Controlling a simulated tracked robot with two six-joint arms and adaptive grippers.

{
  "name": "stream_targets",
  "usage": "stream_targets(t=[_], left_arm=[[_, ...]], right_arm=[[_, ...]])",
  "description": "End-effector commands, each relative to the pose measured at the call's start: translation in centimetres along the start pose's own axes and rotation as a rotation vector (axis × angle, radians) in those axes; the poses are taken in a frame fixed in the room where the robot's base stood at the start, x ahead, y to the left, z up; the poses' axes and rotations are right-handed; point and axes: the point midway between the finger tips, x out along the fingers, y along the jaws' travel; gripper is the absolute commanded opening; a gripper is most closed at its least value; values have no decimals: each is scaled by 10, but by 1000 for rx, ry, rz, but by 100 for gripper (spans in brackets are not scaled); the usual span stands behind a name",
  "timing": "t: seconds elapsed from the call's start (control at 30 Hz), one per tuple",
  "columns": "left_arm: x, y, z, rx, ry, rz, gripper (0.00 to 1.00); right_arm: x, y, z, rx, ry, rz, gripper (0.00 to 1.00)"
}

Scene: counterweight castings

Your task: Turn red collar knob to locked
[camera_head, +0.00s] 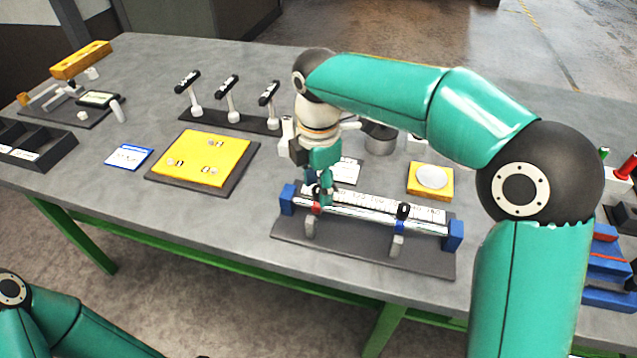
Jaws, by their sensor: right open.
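A rail fixture stands on a dark base plate (364,246), with a silver rod (360,216) between two blue end blocks and a white marked scale behind it. The red collar knob (316,208) is small and sits on the left collar, partly hidden by my right gripper. A second collar with a black knob (403,211) sits further right on the rod. My right gripper (325,192) points down at the red knob, with its fingers open around or just above it; I cannot tell whether they touch. Only my left arm's links show at the lower left.
A yellow plate (202,156) on a dark mat lies left of the fixture. Several black-topped levers (229,95) stand behind. The table's front edge is close to the fixture.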

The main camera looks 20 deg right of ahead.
Motion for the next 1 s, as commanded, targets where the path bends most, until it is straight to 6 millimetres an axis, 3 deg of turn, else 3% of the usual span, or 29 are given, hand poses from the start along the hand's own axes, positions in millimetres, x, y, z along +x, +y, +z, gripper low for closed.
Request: stream_targets(t=[0.07,0.33,0.73,1.0], left_arm=[[0,0,0,0,0,0,42],[0,0,0,0,0,0,42],[-2,1,0,0,0,0,42],[-9,3,0,0,0,0,42]], right_arm=[[0,0,0,0,0,0,46],[0,0,0,0,0,0,1],[-1,0,0,35,0,0,0],[-2,1,0,176,0,1,0]])
